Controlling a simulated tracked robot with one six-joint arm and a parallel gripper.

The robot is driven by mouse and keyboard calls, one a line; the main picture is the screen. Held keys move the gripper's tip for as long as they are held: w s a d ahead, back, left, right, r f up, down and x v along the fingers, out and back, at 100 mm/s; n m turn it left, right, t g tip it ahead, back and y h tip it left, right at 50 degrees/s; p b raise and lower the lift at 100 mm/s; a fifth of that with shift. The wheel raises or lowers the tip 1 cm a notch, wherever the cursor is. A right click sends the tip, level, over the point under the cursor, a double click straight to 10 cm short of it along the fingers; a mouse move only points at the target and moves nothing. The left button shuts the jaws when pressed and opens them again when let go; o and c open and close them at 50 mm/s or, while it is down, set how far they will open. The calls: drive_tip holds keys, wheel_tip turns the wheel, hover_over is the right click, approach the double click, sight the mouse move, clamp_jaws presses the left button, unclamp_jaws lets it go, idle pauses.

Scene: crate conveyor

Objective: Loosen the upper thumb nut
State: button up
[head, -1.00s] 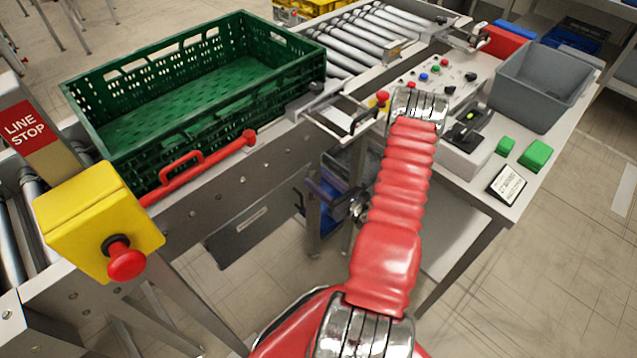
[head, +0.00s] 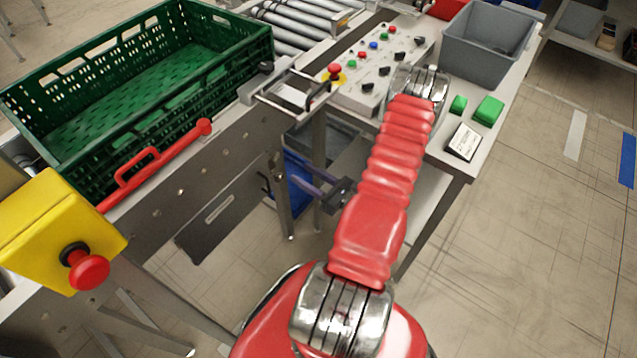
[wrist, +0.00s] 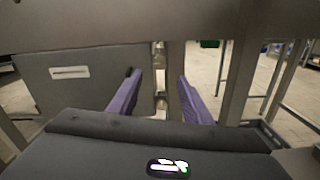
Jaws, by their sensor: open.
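My gripper (wrist: 158,98) is open in the wrist view, with one purple finger on each side of a narrow upright metal strip (wrist: 174,75) under the conveyor. Small shiny fittings sit one above another along this strip; the higher one (wrist: 160,48) looks like the upper thumb nut, and a lower one (wrist: 161,104) sits between the fingers. They are too small and blurred to tell their shape. The fingers appear apart from them. In the head view my gripper (head: 305,175) reaches left beneath the conveyor edge, and the nuts cannot be made out.
A green crate (head: 190,105) stands on the conveyor, with a red handle (head: 150,170) on its near side rail. A yellow stop box (head: 50,225) is at the left. A control table with a grey bin (head: 485,55) stands at the right. A metal leg (head: 283,205) is close to my gripper.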

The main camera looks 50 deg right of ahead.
drive_tip(key=s, duration=0.4)
drive_tip(key=shift+s, duration=0.3)
idle(0.5)
